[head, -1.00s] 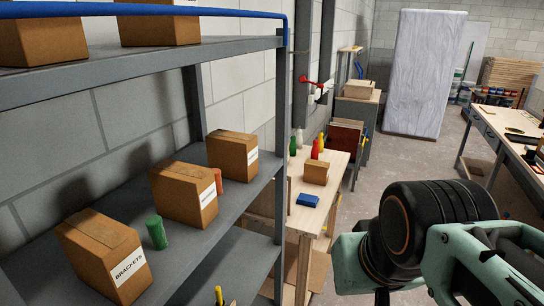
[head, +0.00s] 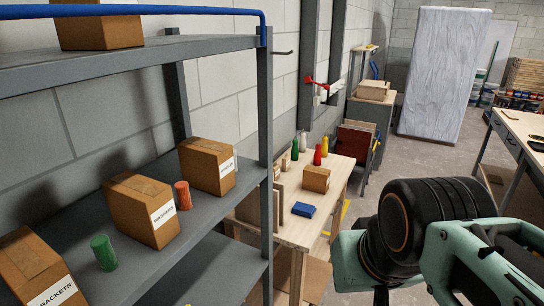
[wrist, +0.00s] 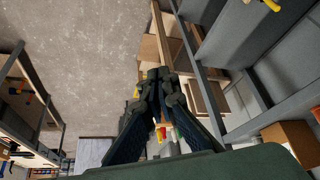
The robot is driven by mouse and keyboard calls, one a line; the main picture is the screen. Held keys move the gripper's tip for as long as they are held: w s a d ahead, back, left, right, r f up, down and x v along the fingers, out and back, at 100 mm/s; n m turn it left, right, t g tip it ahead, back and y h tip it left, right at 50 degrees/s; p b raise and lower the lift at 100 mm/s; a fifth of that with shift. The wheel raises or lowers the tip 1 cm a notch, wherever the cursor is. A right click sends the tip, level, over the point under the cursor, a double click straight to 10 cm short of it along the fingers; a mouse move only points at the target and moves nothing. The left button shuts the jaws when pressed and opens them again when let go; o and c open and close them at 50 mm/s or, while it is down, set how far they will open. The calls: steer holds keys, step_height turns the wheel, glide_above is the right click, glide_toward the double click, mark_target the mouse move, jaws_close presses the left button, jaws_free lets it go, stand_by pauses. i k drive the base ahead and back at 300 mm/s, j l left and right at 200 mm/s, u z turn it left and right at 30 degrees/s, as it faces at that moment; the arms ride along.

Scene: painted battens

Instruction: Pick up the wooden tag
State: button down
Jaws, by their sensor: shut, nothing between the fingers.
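I cannot make out a wooden tag for certain in either view. Small pale wooden pieces (head: 285,163) stand at the back left of the wooden workbench (head: 322,176), partly hidden by the shelf post, too small to identify. My gripper (wrist: 159,76) is in the wrist view, its dark fingers meeting at the tips, shut and empty. My arm fills the lower right of the head view, where the fingertips are hidden. The gripper is apart from the bench and everything on it.
A grey shelf (head: 185,260) with cartons (head: 146,208), a green cylinder (head: 104,252) and an orange cylinder (head: 183,195) stands at left. The bench holds a blue block (head: 303,209), a small carton (head: 316,179) and coloured bottles (head: 318,154). Open floor (head: 400,160) lies beyond.

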mark_target(286, 160)
steer(key=i+l+u, duration=0.15)
steer(key=u, duration=0.55)
steer(key=i+l+u, duration=0.25)
steer(key=l+u, duration=0.2)
steer(key=l, duration=0.25)
steer(key=i+l+u, duration=0.15)
steer(key=l, duration=0.35)
steer(key=i+l+u, duration=0.1)
steer(key=l, duration=0.4)
steer(key=i+l+u, duration=0.15)
steer(key=l, duration=0.35)
steer(key=i+l, duration=0.1)
steer(key=l, duration=0.5)
steer(key=i+l, duration=0.1)
steer(key=l, duration=1.05)
steer(key=i+l, duration=0.15)
steer(key=l, duration=0.45)
steer(key=u, duration=0.05)
